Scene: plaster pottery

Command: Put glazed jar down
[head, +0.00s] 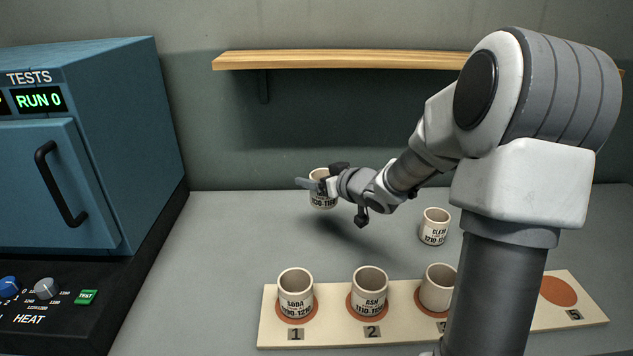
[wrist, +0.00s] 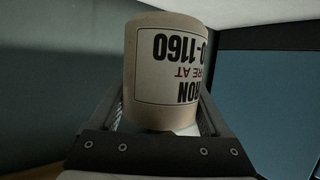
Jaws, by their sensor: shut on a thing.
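A cream glazed jar (head: 322,201) with a printed label is held in my gripper (head: 318,186), above the grey worktop. Its shadow lies on the worktop below and to the right of it, so it looks raised. In the wrist view the jar (wrist: 165,60) stands between the two fingers, and its label reads upside down, with "RON" and "0-1160" legible. My gripper (wrist: 160,115) is shut on it. The jar's far side is hidden.
A board (head: 335,333) at the front holds jars on round spots: SODA (head: 296,292), ASH (head: 369,290) and one partly hidden jar (head: 436,289). Spot 5 (head: 558,291) is bare. A CLEAR jar (head: 434,228) stands behind. A blue kiln (head: 90,180) is left, a shelf (head: 340,60) above.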

